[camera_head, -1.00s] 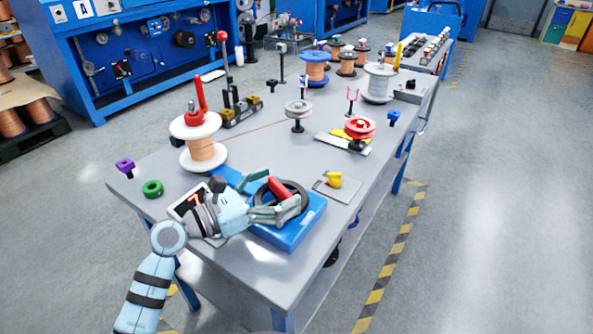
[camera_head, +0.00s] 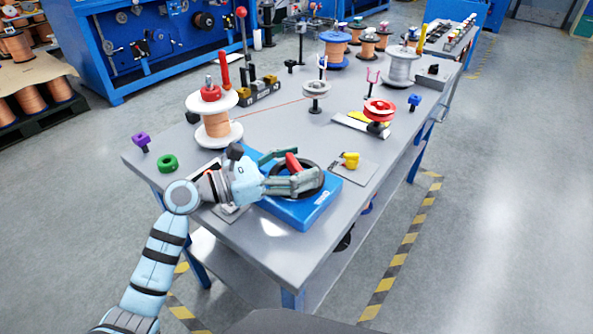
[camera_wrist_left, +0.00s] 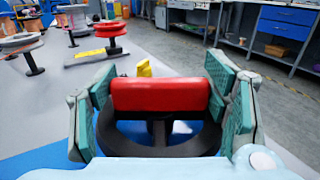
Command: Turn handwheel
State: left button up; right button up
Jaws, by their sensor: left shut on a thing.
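The handwheel (camera_head: 319,172) is a black ring with a red handle (camera_head: 293,163), set on a blue box (camera_head: 303,213) at the near end of the grey table. My left gripper (camera_head: 301,167) reaches over it from the left and is shut on the handwheel at the red handle. In the left wrist view the red handle (camera_wrist_left: 160,95) lies crosswise between the two green finger pads, with the black ring (camera_wrist_left: 160,140) below it. The fingers hide part of the ring in the head view. My right gripper is not in view.
A yellow part (camera_head: 351,160) on a plate stands just right of the blue box. A white spool with copper wire (camera_head: 216,125) stands behind my left wrist. A green ring (camera_head: 168,163) and a purple knob (camera_head: 141,140) lie at the left edge. A red pulley (camera_head: 380,108) stands farther back.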

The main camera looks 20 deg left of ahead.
pick_arm(q)
jog(key=o, duration=1.2)
jog(key=v, duration=1.2)
jog(key=shift+w+a, duration=0.1)
jog(key=shift+a, duration=0.05)
